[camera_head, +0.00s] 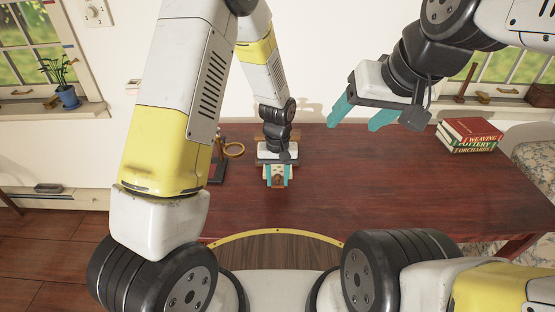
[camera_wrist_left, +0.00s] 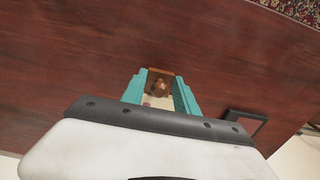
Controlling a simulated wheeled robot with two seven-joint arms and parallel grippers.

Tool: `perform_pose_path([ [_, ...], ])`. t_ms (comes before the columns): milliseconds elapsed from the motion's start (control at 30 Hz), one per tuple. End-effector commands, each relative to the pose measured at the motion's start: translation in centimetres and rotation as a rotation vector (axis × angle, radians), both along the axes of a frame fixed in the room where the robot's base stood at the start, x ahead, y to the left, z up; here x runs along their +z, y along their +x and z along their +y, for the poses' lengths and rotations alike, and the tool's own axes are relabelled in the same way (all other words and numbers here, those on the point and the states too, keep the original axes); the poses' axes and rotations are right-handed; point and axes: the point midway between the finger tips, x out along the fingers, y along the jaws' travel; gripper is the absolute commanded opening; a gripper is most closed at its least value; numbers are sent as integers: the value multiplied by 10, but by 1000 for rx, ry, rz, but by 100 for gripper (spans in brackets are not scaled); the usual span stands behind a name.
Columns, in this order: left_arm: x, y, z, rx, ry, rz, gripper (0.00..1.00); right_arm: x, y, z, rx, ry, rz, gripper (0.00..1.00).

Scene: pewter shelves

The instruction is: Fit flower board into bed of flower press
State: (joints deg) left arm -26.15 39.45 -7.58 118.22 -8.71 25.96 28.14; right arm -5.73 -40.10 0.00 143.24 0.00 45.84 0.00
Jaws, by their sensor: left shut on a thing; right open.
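My left gripper (camera_head: 277,181) points down low over the middle of the table, its teal fingers shut on a small pale board with a wooden edge (camera_head: 276,170), which looks like the flower board. In the left wrist view, the board (camera_wrist_left: 155,101) shows between the fingertips (camera_wrist_left: 160,95) with a brown knob-like piece on it. Light wooden parts (camera_head: 262,162) show around the gripper and may belong to the flower press; most is hidden by my wrist. I cannot tell whether the board touches it. My right gripper (camera_head: 360,116) is open and empty, high above the table's back right.
A dark stand with a brass ring (camera_head: 233,149) is just left of my left gripper; its framed base appears in the left wrist view (camera_wrist_left: 245,122). Stacked books (camera_head: 469,135) lie at the back right. The red-brown table (camera_head: 390,190) is clear in front and to the right.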

Motion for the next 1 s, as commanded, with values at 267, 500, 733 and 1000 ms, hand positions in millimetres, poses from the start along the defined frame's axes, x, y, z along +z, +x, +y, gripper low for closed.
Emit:
perform_pose_path([
  [267,-18,10,0,1,0,0,0,0,0,0,0,0,0,66],
  [500,-32,18,0,1,0,1,0,0,0,0,0,0,0,66],
  [733,-44,25,0,0,-1,-1,0,0,0,0,0,0,0,66],
  [1000,-43,32,0,1,-1,-1,0,0,0,0,0,0,0,66],
])
